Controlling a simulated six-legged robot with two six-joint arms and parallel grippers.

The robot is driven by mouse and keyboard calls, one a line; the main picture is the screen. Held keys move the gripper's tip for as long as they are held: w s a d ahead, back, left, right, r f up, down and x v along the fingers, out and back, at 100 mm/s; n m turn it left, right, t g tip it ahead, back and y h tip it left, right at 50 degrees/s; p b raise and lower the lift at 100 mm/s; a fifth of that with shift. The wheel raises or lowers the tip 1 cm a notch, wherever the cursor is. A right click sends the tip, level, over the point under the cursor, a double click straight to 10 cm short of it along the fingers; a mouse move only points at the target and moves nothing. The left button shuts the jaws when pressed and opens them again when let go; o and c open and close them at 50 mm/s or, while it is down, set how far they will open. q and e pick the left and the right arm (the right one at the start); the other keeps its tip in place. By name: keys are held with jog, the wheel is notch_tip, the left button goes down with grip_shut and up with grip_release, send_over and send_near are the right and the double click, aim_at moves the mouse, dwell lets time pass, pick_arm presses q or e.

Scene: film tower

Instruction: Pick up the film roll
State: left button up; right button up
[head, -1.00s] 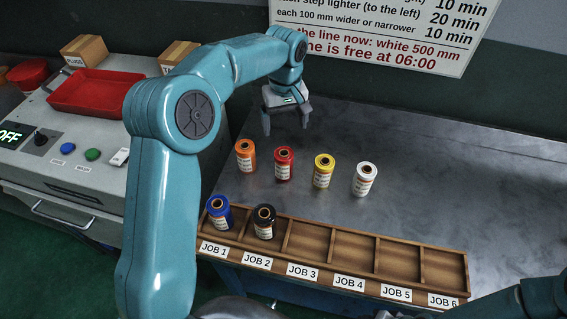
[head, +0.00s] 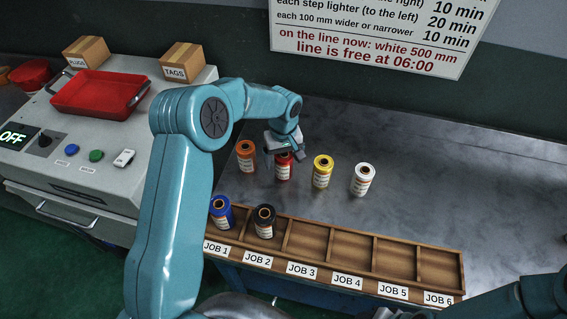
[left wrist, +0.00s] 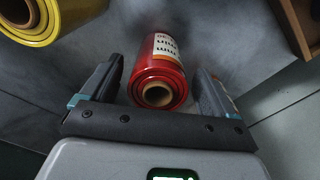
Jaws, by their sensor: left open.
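A red film roll (head: 283,172) with a white label stands on the grey table, partly hidden behind my left gripper (head: 284,153) in the head view. In the left wrist view the red roll (left wrist: 160,80) shows between the two open fingers of my left gripper (left wrist: 155,88), with a gap on each side. Orange (head: 246,156), yellow (head: 322,172) and white (head: 362,180) rolls stand upright in the same row. A blue roll (head: 221,212) is in the JOB 1 compartment and a black roll (head: 264,222) in JOB 2. My right gripper is out of view.
The wooden rack (head: 335,262) runs along the table's front edge; compartments JOB 3 to JOB 6 are empty. A grey machine (head: 40,180) with a red tray (head: 98,95) and cardboard boxes stands at left. The table (head: 460,190) is clear at right.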

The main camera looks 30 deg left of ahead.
pick_arm(q)
jog(key=shift+w, duration=0.15)
jog(key=c, duration=1.2)
notch_tip(320, 180, up, 20)
jog(key=shift+b, duration=0.6)
